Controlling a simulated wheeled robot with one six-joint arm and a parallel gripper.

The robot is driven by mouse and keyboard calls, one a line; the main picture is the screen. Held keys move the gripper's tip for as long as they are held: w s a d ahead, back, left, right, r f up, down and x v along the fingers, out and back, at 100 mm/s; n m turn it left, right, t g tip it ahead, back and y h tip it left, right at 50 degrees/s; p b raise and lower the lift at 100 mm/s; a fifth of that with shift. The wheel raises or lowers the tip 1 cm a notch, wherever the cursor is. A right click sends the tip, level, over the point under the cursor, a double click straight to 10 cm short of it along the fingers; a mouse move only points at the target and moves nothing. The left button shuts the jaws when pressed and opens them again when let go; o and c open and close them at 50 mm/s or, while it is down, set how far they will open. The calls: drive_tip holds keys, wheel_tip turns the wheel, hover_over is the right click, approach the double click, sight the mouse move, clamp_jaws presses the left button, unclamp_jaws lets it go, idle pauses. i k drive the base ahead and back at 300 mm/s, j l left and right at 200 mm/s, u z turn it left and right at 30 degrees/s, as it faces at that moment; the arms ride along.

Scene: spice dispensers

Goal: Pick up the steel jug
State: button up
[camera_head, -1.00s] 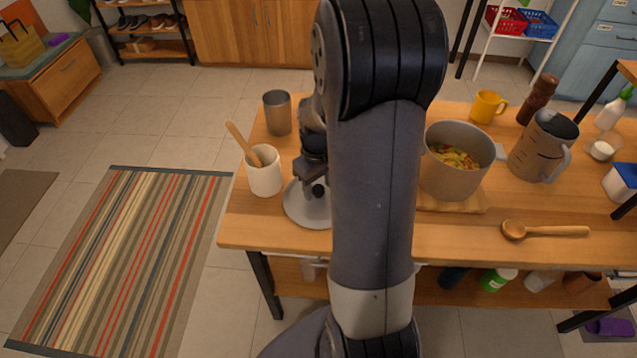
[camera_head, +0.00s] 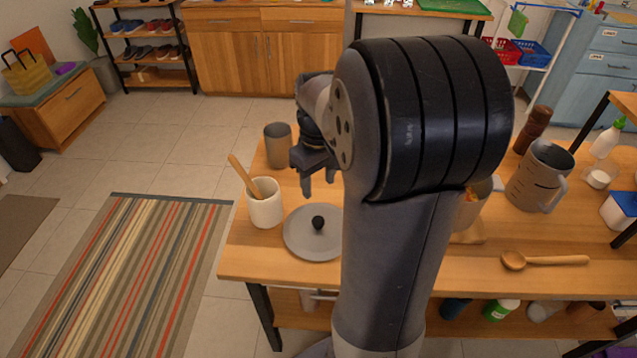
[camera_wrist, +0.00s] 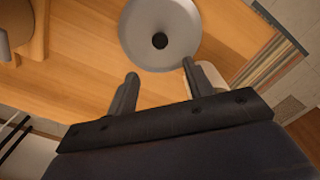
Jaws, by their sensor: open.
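The steel jug (camera_head: 540,178) is a grey, tapered jug with a side handle and dark markings. It stands upright at the right of the wooden table in the head view, fully apart from my gripper. My gripper (camera_head: 319,187) is open and empty, pointing down above the left part of the table, over the far side of a grey lid (camera_head: 312,243) with a black knob. In the wrist view the open fingers (camera_wrist: 160,70) have the lid (camera_wrist: 174,18) beyond them. I do not make out the jug in the wrist view.
A white crock (camera_head: 265,208) with a wooden spoon and a grey cup (camera_head: 278,150) stand on the left. My arm hides most of the pot (camera_head: 470,212). A wooden spoon (camera_head: 545,261) lies front right, and a pepper mill (camera_head: 533,130) stands behind the jug.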

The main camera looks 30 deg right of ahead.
sight(544, 167)
drive_tip(key=z, duration=2.45)
